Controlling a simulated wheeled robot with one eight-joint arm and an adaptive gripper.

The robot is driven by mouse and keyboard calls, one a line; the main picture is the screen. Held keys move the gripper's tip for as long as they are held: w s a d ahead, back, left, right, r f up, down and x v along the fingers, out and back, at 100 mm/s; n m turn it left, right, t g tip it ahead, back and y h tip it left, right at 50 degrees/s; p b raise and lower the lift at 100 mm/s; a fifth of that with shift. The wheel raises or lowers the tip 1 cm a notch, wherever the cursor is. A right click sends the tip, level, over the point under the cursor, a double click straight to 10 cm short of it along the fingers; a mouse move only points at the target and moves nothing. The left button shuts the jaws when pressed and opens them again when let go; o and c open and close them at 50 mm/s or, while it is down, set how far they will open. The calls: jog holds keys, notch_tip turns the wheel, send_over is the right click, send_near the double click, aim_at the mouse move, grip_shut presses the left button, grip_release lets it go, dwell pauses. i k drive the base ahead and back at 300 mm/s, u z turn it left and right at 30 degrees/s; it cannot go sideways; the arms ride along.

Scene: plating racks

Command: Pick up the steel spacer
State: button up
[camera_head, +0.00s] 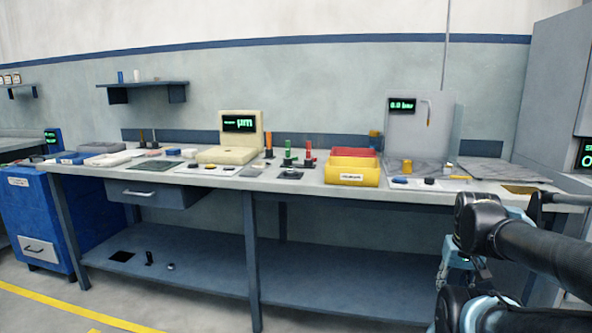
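I cannot single out the steel spacer with certainty. A small grey round piece (170,266) lies on the lower shelf of the bench, at the left, and could be it. It is too small to tell. My gripper (442,282) appears to hang below the dark arm at the lower right, in front of the bench and far from that grey piece. Its fingers are small and partly hidden by the arm, so whether they are open or shut does not show.
A long workbench (215,182) spans the view. A cream gauge (225,155), a yellow bin (353,177), a red bin (355,152) and several small parts stand on top. A black upright piece (149,258) stands beside the grey one. The lower shelf's right half is clear. A blue cabinet (40,215) stands left.

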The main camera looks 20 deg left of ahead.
aim_at(289, 169)
jog(key=i, duration=0.4)
jog(key=u, duration=0.85)
